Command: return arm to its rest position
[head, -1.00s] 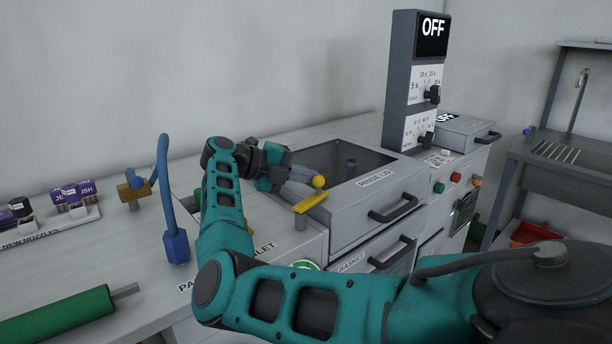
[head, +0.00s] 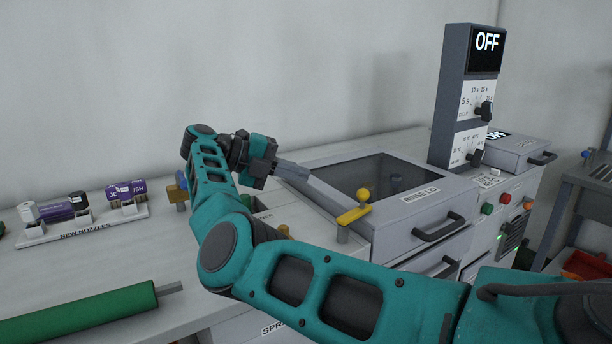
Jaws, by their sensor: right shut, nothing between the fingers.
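My right arm, teal with black joints, reaches in from the lower right and folds back over the counter. Its right gripper (head: 300,174) is at mid picture, with the grey fingers together and nothing seen between them. It is above the left edge of the grey rinse machine (head: 408,222), left of a yellow ball (head: 363,194) and a flat yellow handle (head: 354,215). I cannot tell how high the fingers are above the machine. My left gripper is out of view.
A control tower (head: 467,95) reading OFF stands behind the machine. A nozzle rack (head: 95,222) and a green roller (head: 80,315) are on the counter at left. A sink unit (head: 590,185) is at far right. My arm hides part of the counter.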

